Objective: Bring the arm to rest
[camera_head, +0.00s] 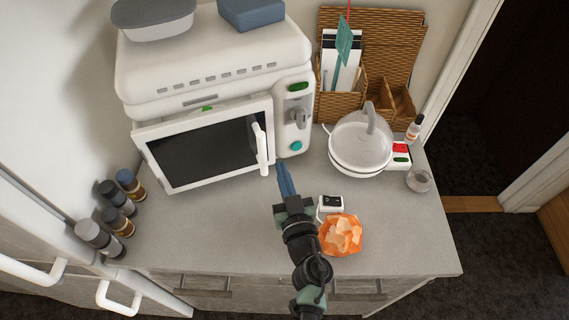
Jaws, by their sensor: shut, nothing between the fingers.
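My gripper (286,180) is at the end of my dark arm, which reaches in from the bottom of the view over the grey counter (210,235). Its blue fingers are together with nothing between them. They point toward the white microwave (215,75), just right of and below its door handle (262,146). The microwave door (204,148) looks tilted out from the body, partly open. I cannot tell whether the fingers touch anything.
An orange bowl (341,236) and a small white device (331,206) stand close right of my arm. A white kettle-like pot (361,141), a small bottle (415,127) and a glass (419,181) are at right. Several jars (113,200) stand at left. Counter between jars and arm is clear.

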